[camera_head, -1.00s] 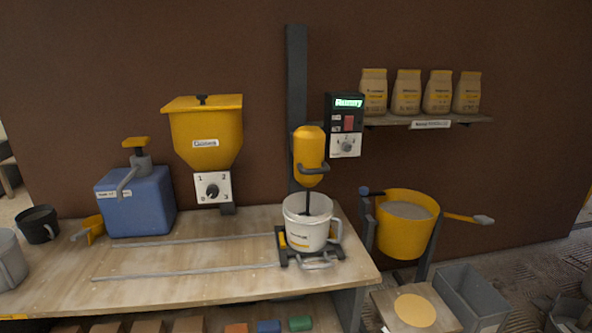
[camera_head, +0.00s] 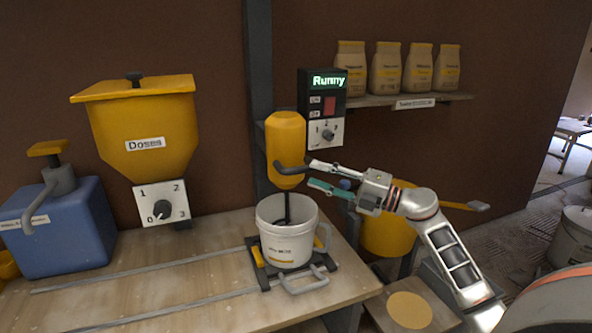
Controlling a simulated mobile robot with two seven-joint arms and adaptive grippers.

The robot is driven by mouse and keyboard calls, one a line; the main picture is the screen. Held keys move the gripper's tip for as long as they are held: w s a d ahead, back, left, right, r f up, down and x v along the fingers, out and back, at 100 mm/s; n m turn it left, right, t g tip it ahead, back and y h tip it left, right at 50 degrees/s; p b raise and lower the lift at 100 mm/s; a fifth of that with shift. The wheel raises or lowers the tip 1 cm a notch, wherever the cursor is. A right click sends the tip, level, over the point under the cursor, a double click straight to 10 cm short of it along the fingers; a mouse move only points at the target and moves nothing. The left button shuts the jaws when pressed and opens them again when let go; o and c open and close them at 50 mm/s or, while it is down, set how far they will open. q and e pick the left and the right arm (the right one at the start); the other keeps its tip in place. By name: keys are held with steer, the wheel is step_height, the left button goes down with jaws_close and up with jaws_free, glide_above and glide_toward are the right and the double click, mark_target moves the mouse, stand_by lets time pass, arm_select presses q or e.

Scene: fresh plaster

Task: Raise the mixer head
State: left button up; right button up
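The yellow mixer head (camera_head: 286,141) is on a dark upright post (camera_head: 258,60) against the wall. Its dark stirring shaft goes down into a white bucket (camera_head: 287,243) on the bench. A dark curved handle (camera_head: 291,168) sticks out from the front of the head. My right gripper (camera_head: 312,174) comes in from the right, fingers spread apart, its tips close to the right end of the handle. I cannot tell whether a finger touches it. My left gripper is not in view.
A control box (camera_head: 322,109) reading "Runny" hangs right of the head. A shelf (camera_head: 378,101) holds several bags. A yellow tub (camera_head: 388,238) sits behind my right arm. A yellow hopper (camera_head: 144,128) and blue container (camera_head: 64,228) stand left. The bench (camera_head: 160,287) has open room in front.

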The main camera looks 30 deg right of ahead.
mark_target(306, 171)
steer(key=shift+x, duration=2.7)
jaws_close()
